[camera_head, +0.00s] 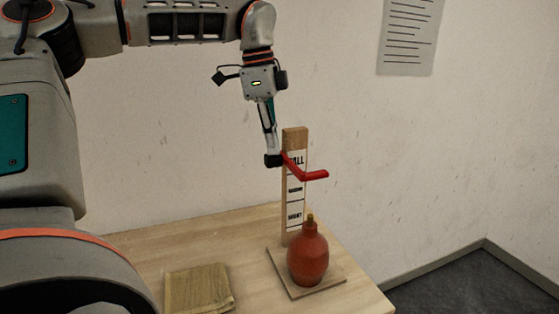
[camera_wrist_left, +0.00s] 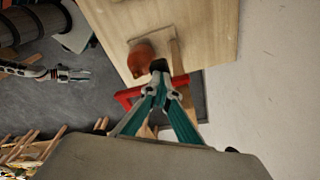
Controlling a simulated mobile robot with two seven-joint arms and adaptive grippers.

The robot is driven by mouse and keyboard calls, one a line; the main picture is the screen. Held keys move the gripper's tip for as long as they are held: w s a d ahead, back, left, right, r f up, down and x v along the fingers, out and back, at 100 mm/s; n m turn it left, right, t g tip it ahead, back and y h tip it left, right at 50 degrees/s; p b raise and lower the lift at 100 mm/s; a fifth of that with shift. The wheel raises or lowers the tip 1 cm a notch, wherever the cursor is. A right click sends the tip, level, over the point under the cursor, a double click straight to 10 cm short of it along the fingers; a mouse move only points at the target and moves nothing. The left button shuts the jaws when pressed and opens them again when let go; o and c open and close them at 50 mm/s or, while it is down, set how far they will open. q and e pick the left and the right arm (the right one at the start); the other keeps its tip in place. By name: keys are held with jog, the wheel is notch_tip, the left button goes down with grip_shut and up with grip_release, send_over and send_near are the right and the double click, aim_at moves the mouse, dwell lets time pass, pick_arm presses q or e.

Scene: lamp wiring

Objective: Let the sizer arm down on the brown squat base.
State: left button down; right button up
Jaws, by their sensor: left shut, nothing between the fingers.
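The sizer is an upright wooden post (camera_head: 293,215) with a white label strip, its top word partly hidden. Its red arm (camera_head: 315,175) sticks out near the top label, with a clear gap above the base; it also shows in the wrist view (camera_wrist_left: 124,98). The reddish-brown base (camera_head: 308,258), rounded with a narrow neck and brass-coloured tip, stands upright on the sizer's board (camera_head: 278,263), in front of the post. My left gripper (camera_head: 272,160) is shut at the post end of the red arm; I cannot tell whether it touches. My right gripper (camera_wrist_left: 75,75) appears small in the wrist view, its opening unclear.
A folded tan cloth or pad (camera_head: 198,288) lies on the wooden table (camera_head: 225,228), left of the board. The table's right edge is close to the board. A white wall with a printed sheet (camera_head: 411,35) stands behind.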

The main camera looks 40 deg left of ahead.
aim_at(273, 166)
pick_arm(q)
jog(key=shift+f+b, duration=1.05)
jog(key=shift+f, duration=0.3)
jog(key=shift+f+b, duration=0.35)
jog(key=shift+f, duration=0.1)
jog(key=shift+f+b, duration=0.35)
jog(key=shift+f, duration=0.1)
jog(key=shift+f+b, duration=0.45)
jog(key=shift+f, duration=0.15)
notch_tip(273, 166, down, 4)
jog(key=shift+r+b, duration=0.2)
jog(key=shift+b, duration=0.9)
pick_arm(e)
jog(key=f, duration=0.2)
jog(key=d+f, duration=0.1)
jog(key=f, duration=0.2)
jog(key=shift+d+f, duration=0.15)
jog(key=shift+f, duration=0.05)
jog(key=shift+w, duration=0.1)
pick_arm(q)
jog(key=shift+r, duration=0.1)
